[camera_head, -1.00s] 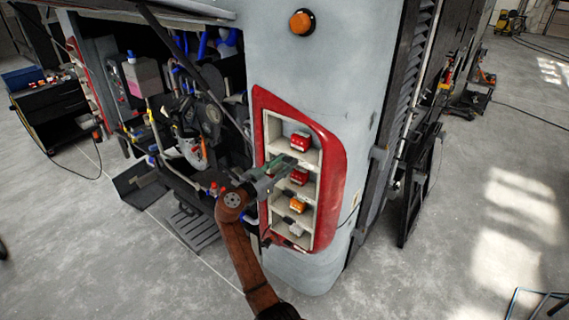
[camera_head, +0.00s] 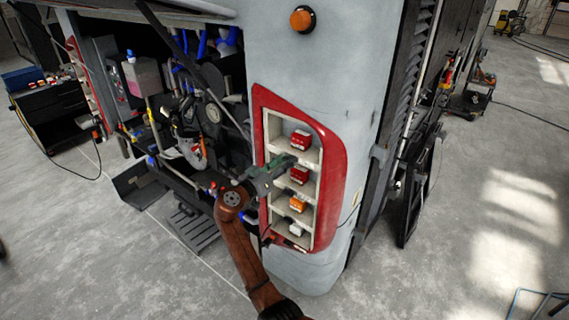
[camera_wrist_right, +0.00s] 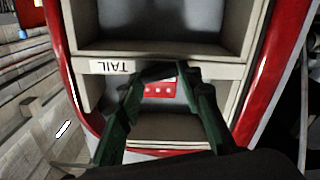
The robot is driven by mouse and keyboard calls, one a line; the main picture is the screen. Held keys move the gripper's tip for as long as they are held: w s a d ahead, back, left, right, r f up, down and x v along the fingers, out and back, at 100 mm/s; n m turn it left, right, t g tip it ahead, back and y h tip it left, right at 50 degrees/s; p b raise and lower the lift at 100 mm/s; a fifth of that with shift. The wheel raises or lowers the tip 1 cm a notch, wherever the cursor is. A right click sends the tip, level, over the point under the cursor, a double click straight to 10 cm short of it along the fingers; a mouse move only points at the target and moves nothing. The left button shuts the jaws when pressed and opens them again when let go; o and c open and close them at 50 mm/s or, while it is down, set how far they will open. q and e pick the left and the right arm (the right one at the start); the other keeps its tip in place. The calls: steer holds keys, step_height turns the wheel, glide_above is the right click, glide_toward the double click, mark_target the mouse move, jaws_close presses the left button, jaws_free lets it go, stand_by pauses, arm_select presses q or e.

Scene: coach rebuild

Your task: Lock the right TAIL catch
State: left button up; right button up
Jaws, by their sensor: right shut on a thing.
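The red light housing (camera_head: 337,165) on the coach corner has a stack of pale compartments, with a red block (camera_head: 299,175) in the second from the top. My right gripper (camera_head: 287,163) reaches in from the left at that compartment's upper edge. In the right wrist view, an upside-down TAIL label (camera_wrist_right: 112,67) sits on the shelf edge. The green fingers of the gripper (camera_wrist_right: 166,72) close in on a small dark piece beside it, seemingly the TAIL catch, mostly hidden by the fingertips. A red block (camera_wrist_right: 160,90) shows behind the fingers. My left gripper is out of view.
Another red block (camera_head: 301,140) sits above, and an orange block (camera_head: 297,203) and a white block (camera_head: 296,229) sit below. The open engine bay (camera_head: 205,115) lies left of the housing.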

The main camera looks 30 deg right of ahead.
steer(key=n, duration=0.3)
steer(key=shift+w, duration=0.1)
steer(key=n+p, duration=0.1)
steer(key=n, duration=0.2)
steer(key=shift+a+n, duration=0.1)
steer(key=shift+n, duration=0.2)
steer(key=n+p, duration=0.2)
steer(key=n, duration=0.2)
steer(key=shift+w+p, duration=0.1)
steer(key=shift+p, duration=0.2)
steer(key=shift+f+n+p, duration=0.15)
steer(key=shift+n+p, duration=0.85)
steer(key=shift+n, duration=1.1)
steer(key=shift+f, duration=0.1)
steer(key=o, duration=1.2)
steer(key=shift+c, duration=0.2)
